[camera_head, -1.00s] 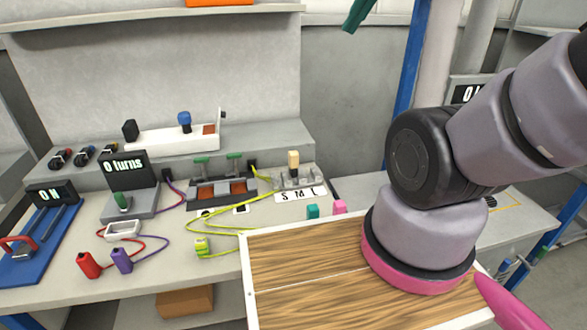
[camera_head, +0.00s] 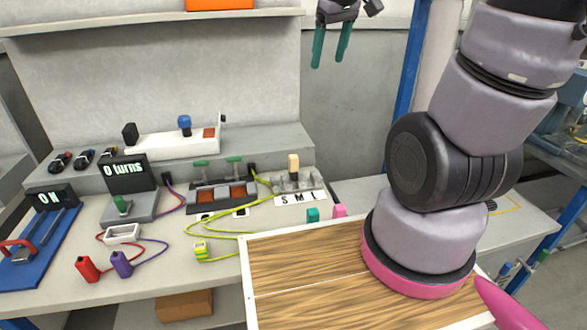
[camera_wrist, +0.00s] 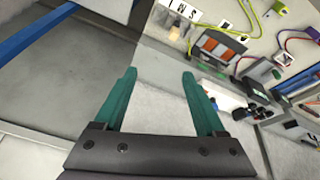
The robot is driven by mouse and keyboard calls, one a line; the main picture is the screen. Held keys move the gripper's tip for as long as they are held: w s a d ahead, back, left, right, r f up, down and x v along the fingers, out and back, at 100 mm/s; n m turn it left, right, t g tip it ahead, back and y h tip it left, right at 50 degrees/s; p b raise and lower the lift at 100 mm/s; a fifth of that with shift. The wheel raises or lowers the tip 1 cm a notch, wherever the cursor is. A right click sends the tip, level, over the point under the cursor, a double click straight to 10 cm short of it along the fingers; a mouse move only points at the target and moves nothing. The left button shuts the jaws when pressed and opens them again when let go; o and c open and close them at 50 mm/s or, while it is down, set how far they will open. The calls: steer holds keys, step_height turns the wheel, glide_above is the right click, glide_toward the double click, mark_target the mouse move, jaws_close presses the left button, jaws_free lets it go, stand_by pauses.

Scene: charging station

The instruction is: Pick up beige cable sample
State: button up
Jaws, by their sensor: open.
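The beige cable sample (camera_head: 293,162) stands upright in the grey holder (camera_head: 297,184) marked S M L, at the back right of the workbench. In the wrist view a small beige piece beside the S M L label (camera_wrist: 181,11) looks like the same sample (camera_wrist: 175,33). My gripper (camera_head: 328,63) is open and empty, with green fingers pointing down. It is high above and a little right of the sample, well apart from it. In the wrist view my open fingers (camera_wrist: 159,73) have only wall and bench surfaces beyond them.
The raised back shelf of the bench holds a white fixture (camera_head: 165,143) with a blue knob (camera_head: 184,121). Yellow-green cable (camera_head: 225,231) loops left of the holder. A wood-topped tray (camera_head: 300,262) lies in front. Air around my gripper is clear, below the upper shelf (camera_head: 150,22).

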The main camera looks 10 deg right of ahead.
steer(key=w+a+f+n+g, duration=0.2)
steer(key=w+f+n, duration=0.45)
steer(key=f, duration=0.25)
steer(key=n+g, duration=0.2)
steer(key=n, duration=0.5)
glide_above(294, 156)
step_height(294, 156, down, 15)
steer(key=shift+s+r, duration=0.1)
steer(key=shift+n, duration=0.25)
step_height(294, 156, down, 6)
steer(key=shift+a+r, duration=0.15)
steer(key=shift+r, duration=0.05)
steer(key=shift+f, duration=2.8)
jaws_close()
